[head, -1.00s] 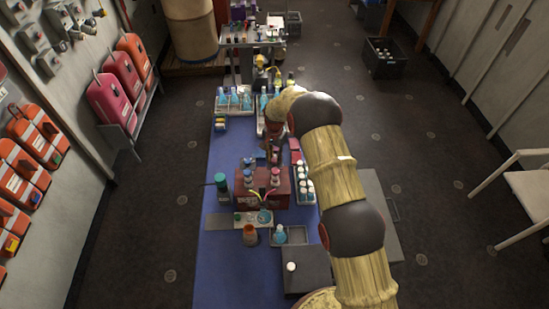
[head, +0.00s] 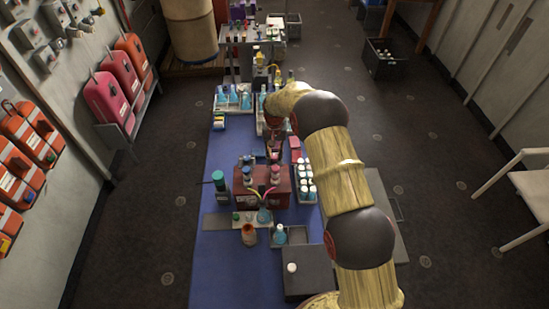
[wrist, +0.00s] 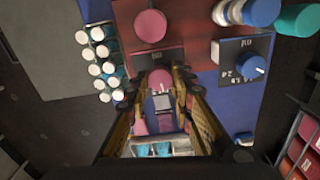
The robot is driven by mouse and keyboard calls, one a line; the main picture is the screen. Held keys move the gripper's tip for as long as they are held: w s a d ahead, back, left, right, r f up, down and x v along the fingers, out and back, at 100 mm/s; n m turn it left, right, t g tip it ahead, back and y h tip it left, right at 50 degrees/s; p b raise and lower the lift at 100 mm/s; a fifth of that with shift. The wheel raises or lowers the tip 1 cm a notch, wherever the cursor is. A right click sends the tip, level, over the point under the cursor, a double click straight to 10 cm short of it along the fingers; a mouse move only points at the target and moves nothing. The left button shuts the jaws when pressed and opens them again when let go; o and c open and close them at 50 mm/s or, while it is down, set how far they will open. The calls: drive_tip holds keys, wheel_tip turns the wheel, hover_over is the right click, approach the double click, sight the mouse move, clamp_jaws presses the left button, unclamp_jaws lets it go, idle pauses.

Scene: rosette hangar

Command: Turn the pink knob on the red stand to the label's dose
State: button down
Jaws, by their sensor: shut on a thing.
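The red stand (head: 263,185) sits on the blue table and carries bottles with pink and blue caps. In the wrist view the red stand (wrist: 190,45) fills the upper middle. My gripper (wrist: 160,80) points at its near side, and its two fingers close on a pink knob (wrist: 160,77) between their tips. The knob's pointer and scale are mostly hidden by the fingers. A dark panel (wrist: 232,55) with a blue knob (wrist: 253,65) and printed numbers lies to the right. I cannot read a dose label. In the head view my gripper (head: 273,150) is beyond the stand.
A rack of white-capped vials (head: 306,182) stands close beside the stand. A green-capped bottle (head: 221,190) is at its left. A flask (head: 264,214) and a small orange jar (head: 249,235) stand in front.

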sight(274, 156)
drive_tip(key=shift+w+n+b, duration=0.1)
drive_tip(key=shift+n+b, duration=0.45)
drive_tip(key=shift+n, duration=0.45)
drive_tip(key=shift+r, duration=0.1)
drive_tip(key=c, duration=1.5)
unclamp_jaws()
drive_tip(key=shift+c, duration=0.2)
wheel_tip(274, 156, up, 12)
